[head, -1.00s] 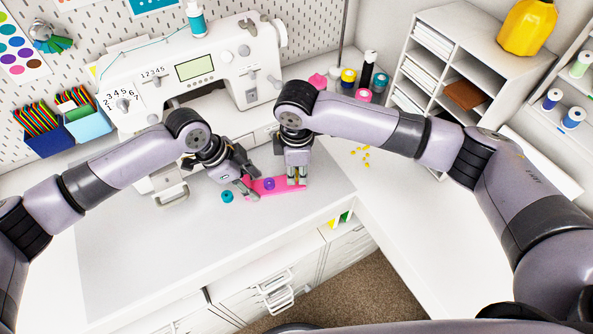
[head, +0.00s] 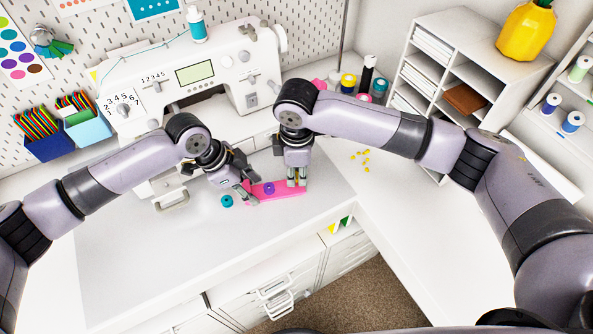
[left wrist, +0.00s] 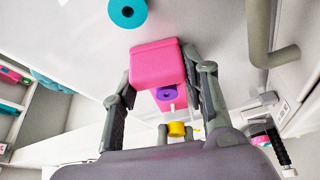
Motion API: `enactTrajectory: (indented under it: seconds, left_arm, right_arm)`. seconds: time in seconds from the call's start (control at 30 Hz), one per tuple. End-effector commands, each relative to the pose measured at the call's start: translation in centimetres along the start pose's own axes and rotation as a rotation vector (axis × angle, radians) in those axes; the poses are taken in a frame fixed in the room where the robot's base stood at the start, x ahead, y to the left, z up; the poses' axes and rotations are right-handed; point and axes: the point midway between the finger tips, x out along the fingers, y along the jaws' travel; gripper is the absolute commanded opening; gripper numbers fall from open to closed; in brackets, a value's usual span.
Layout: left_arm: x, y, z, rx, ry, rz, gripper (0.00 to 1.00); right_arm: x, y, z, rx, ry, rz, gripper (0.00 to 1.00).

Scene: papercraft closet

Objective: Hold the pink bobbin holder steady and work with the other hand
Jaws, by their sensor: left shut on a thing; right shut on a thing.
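The pink bobbin holder (head: 283,187) lies on the white table in front of the sewing machine. My left gripper (head: 247,191) is shut on its left end, with a finger on either side of the pink block (left wrist: 157,62) in the left wrist view. A purple bobbin (head: 269,188) sits on the holder. My right gripper (head: 297,179) points down at the holder's right end, shut on a yellow bobbin (left wrist: 177,129). Whether this bobbin touches the holder is unclear.
The white sewing machine (head: 192,75) stands behind the arms. Thread spools (head: 348,83) stand at the back, left of a white shelf unit (head: 455,60). Small yellow pieces (head: 361,157) lie on the table to the right. The table's front left is clear.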

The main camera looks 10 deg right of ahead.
Motion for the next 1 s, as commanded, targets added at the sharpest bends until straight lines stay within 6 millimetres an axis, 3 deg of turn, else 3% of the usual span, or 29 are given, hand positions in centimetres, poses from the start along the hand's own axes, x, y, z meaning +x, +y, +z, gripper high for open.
enactTrajectory:
  seconds: [0.7,1.0]
  left_arm:
    - [0.3,0.1,0.3,-0.003,-0.007,0.004,0.14]
    - [0.3,0.1,0.3,-0.003,-0.007,0.004,0.14]
  right_arm:
    - [-5.8,0.5,-0.1,-0.001,0.002,0.002,0.00]
    - [-6.6,0.5,0.0,-0.001,0.001,0.001,0.00]
